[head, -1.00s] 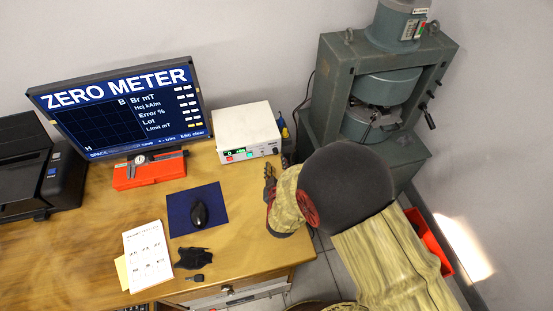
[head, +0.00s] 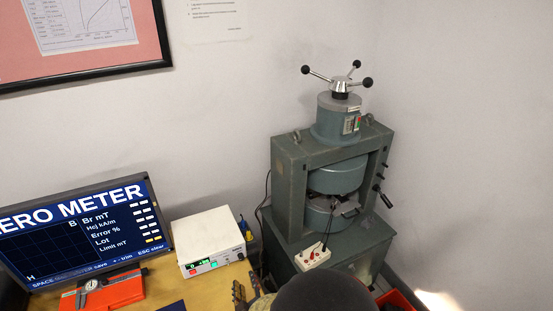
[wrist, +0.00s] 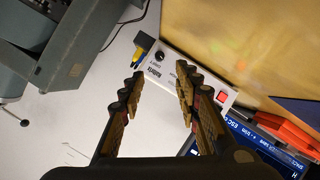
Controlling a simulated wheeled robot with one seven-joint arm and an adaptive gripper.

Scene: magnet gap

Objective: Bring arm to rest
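My gripper (head: 241,292) shows at the bottom edge of the head view, just below and right of the white meter box (head: 211,238). Most of my arm is cut off by the frame; a dark rounded link of mine fills the bottom centre. In the wrist view my gripper (wrist: 160,78) has its two fingers spread apart with nothing between them. The white box with a red switch (wrist: 222,97) lies beyond the fingertips, apart from them as far as I can tell.
The monitor (head: 85,230) and an orange case with a dial caliper (head: 103,292) are on the left.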

